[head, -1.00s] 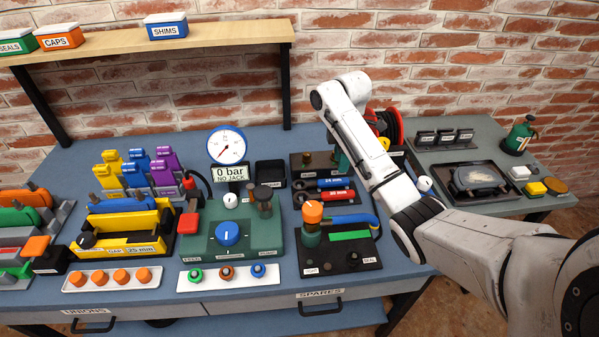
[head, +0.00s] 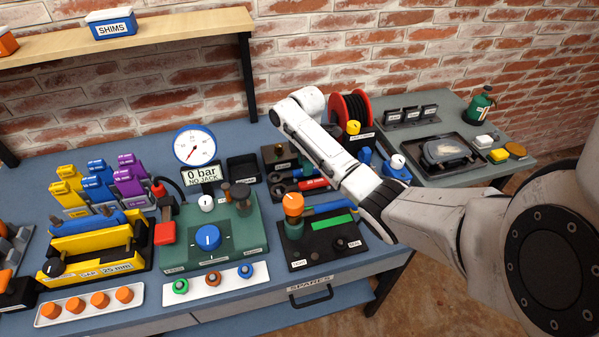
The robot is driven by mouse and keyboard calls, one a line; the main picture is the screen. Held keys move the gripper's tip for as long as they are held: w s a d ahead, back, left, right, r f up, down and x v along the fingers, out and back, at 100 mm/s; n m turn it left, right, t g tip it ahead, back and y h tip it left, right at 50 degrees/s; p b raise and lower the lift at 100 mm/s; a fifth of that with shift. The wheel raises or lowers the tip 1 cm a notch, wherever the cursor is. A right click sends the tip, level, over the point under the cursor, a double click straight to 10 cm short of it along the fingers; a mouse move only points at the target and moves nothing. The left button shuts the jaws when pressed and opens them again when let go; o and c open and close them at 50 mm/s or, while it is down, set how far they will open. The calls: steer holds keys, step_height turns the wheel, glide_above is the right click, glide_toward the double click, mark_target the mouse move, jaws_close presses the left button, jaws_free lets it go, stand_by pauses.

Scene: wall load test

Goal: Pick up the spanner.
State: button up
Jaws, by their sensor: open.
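A spanner with a red handle (head: 313,184) lies in a dark rack on the blue bench, just left of my forearm. Its dark jaw end points left. Another spanner lies behind it in the same rack, and my arm hides much of it. My white arm reaches in from the right and passes over the right side of the rack. My gripper does not show; the arm's far end bends away behind its own links.
A green pump panel (head: 208,238) and a black tray with an orange knob (head: 293,204) stand in front of the rack. A red hose reel (head: 350,108) stands behind my arm. A gauge (head: 195,147) and an empty black bin (head: 242,168) are to the left.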

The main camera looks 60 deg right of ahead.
steer(key=shift+f, duration=0.85)
jaws_close()
steer(key=shift+r, duration=0.1)
